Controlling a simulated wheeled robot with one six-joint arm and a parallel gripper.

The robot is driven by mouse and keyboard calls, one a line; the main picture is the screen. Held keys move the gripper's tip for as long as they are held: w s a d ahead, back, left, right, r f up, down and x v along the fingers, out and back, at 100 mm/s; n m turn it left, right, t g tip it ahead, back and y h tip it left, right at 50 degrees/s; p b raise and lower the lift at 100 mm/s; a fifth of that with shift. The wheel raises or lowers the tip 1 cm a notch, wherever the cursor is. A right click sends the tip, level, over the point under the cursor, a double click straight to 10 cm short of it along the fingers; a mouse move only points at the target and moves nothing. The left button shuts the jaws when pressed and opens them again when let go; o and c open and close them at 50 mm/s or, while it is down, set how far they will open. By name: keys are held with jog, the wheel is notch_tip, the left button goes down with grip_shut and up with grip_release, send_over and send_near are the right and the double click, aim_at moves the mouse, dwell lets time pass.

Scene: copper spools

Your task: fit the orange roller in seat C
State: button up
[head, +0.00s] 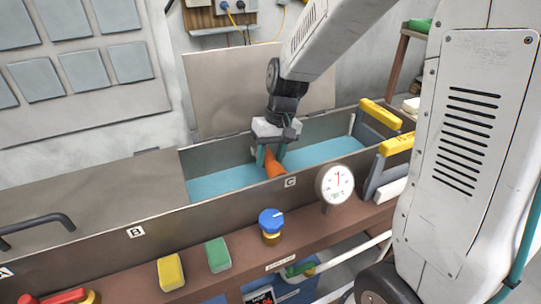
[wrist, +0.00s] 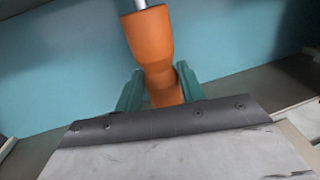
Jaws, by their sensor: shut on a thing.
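The orange roller (head: 273,166) is between the green fingers of my gripper (head: 270,157), inside or just above the open bay marked C. In the wrist view, the roller (wrist: 148,38) has a wide part, a narrower waist and a silver pin at its far end. My gripper (wrist: 160,88) is shut around the waist. The bay has a blue interior (head: 222,179), and its label C (head: 290,182) is on the front wall. The front wall hides the roller's lower end in the head view. I cannot tell whether the roller touches the seat.
A raised lid (head: 225,95) stands behind the bay. Yellow-topped handles (head: 380,114) are at its right end. A round gauge (head: 334,184) and a blue knob (head: 271,220) stand in front. Yellow (head: 170,272) and green (head: 217,254) blocks sit on the brown ledge. Covered bay B (head: 136,232) is left.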

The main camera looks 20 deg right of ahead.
jog(key=o, duration=1.2)
jog(key=shift+o, duration=0.2)
jog(key=shift+d+r, duration=0.25)
jog(key=shift+r, duration=1)
jog(key=shift+d+r, duration=0.25)
jog(key=shift+r, duration=1.05)
jog(key=shift+d+r, duration=0.25)
jog(key=shift+r, duration=1)
